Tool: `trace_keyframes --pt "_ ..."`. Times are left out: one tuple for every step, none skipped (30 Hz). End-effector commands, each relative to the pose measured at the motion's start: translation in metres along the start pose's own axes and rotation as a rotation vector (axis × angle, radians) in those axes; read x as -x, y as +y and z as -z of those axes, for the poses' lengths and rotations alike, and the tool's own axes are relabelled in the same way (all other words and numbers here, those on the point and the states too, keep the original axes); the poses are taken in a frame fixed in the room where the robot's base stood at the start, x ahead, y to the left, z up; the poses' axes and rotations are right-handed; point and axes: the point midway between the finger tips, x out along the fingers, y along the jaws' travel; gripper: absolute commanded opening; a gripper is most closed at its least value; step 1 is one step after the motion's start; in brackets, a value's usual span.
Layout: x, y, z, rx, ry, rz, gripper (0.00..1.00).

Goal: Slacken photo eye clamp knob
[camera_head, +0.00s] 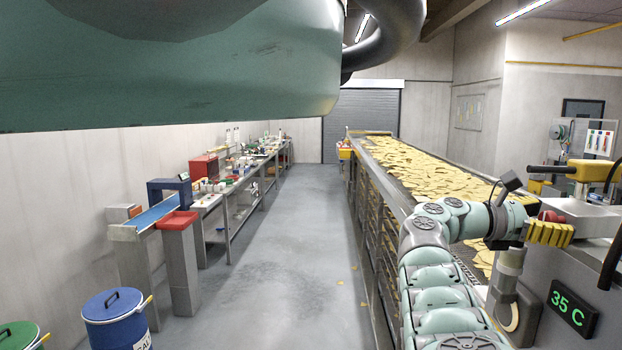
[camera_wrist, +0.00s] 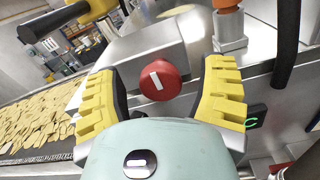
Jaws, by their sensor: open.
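A round red knob (camera_wrist: 160,82) with a white bar mark shows in the wrist view, on the face of a grey metal housing (camera_wrist: 137,48). I take it to be the clamp knob. My gripper (camera_wrist: 162,98) has its two yellow ribbed fingers spread apart, one on each side of the knob in this view. I see no contact, and the depth between fingertips and knob is hard to judge. In the head view my gripper (camera_head: 550,232) is at the right, in front of the housing, with the red knob (camera_head: 551,216) just behind it, partly hidden.
A yellow and black device (camera_head: 588,171) sits above the housing. A black hose (camera_wrist: 287,45) hangs at the right in the wrist view. A display (camera_head: 573,310) reads 35 C. The chip conveyor (camera_head: 410,200) runs left of the housing. The aisle floor (camera_head: 290,250) is mostly clear.

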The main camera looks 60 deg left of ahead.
Motion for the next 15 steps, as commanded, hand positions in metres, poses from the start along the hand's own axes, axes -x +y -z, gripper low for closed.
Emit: trace_keyframes --pt "-0.0036 -0.0006 -0.0007 0.001 0.000 0.003 0.70" --pt "-0.0046 -0.0007 -0.0003 0.000 0.001 0.003 0.70" --pt "-0.0053 -0.0008 0.0002 0.000 0.001 0.003 0.70" --pt "-0.0056 -0.0008 0.0005 0.000 0.001 0.003 0.70" --pt "-0.0058 -0.0009 0.0008 0.000 0.001 0.003 0.70" --pt "-0.0058 -0.0008 0.0009 0.000 0.001 0.002 0.70" --pt "-0.0058 -0.0009 0.0010 0.000 0.001 0.002 0.70" --pt "-0.0057 -0.0008 0.0011 0.000 0.001 0.002 0.70" --pt "-0.0057 -0.0008 0.0010 -0.001 0.001 0.002 0.70" --pt "-0.0056 -0.0008 0.0009 -0.001 0.001 0.002 0.70" --pt "-0.0056 -0.0008 0.0009 -0.001 0.001 0.002 0.74" --pt "-0.0055 -0.0008 0.0009 0.000 0.001 0.002 0.70" --pt "-0.0055 -0.0008 0.0009 0.000 0.001 0.002 0.67" --pt "-0.0054 -0.0008 0.0009 0.000 0.001 0.002 0.64" --pt "-0.0054 -0.0007 0.0008 0.000 0.001 0.002 0.60"
